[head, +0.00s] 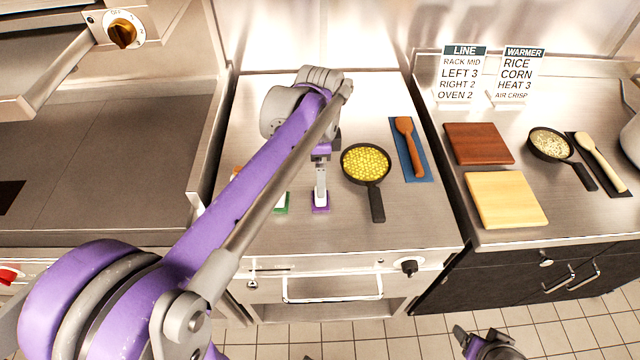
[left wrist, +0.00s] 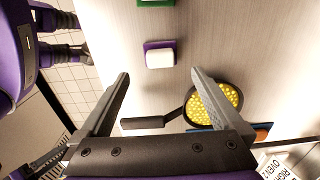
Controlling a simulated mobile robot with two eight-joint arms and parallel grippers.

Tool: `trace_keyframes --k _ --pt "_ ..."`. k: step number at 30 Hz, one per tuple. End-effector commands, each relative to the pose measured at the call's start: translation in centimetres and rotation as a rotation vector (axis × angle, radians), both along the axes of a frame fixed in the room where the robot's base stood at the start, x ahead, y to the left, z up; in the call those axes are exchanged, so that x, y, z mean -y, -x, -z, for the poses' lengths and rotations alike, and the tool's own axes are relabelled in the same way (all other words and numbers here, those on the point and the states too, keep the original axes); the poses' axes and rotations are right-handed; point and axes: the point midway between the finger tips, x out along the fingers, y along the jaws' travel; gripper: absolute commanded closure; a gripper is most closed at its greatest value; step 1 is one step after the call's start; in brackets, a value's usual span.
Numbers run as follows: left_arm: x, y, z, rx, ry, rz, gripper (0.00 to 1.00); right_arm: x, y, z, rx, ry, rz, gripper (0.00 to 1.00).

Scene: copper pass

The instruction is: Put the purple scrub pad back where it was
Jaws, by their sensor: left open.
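The purple scrub pad (head: 320,207) lies on the steel counter in the head view, its purple edge showing below my left gripper (head: 321,180). In the left wrist view the pad (left wrist: 160,56) shows as a white block on a purple base, beyond the fingertips and apart from them. My left gripper (left wrist: 160,98) is open and empty, pointing down over the counter. A green pad (head: 283,203) lies to the left, partly hidden by my arm. My right gripper (head: 470,343) is at the bottom edge of the head view, and its jaws are unclear.
A pan of corn (head: 365,163) stands close right of the pad, its handle toward the front. A wooden spoon (head: 410,150) lies on a blue mat behind it. Two boards (head: 505,200) and a pan of rice (head: 550,144) are on the right counter.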

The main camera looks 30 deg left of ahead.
Motion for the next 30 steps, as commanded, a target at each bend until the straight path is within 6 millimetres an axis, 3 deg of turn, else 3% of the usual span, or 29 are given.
trace_keyframes --k 6,11,14,21,25,30 --pt "0.0 0.0 -2.6 0.001 -0.001 -0.002 0.0 0.0 -0.1 -0.3 0.002 0.0 0.0 0.29" --pt "1.0 1.6 -2.3 0.045 -0.004 -0.091 0.0 0.0 -0.1 -0.3 0.002 0.0 0.0 0.29" --pt "2.3 4.0 -1.0 0.119 0.001 -0.246 0.0 0.0 -0.1 -0.3 0.002 0.0 0.0 0.29" --pt "5.4 11.0 4.3 0.328 0.104 -0.699 0.0 0.0 -0.1 -0.3 0.002 0.0 0.0 0.29" --pt "6.3 13.6 6.8 0.397 0.182 -0.876 0.0 0.0 -0.1 -0.3 0.002 0.0 0.0 0.29" --pt "6.8 15.0 8.4 0.433 0.239 -0.989 0.0 0.0 -0.1 -0.3 0.002 0.0 0.0 0.29"
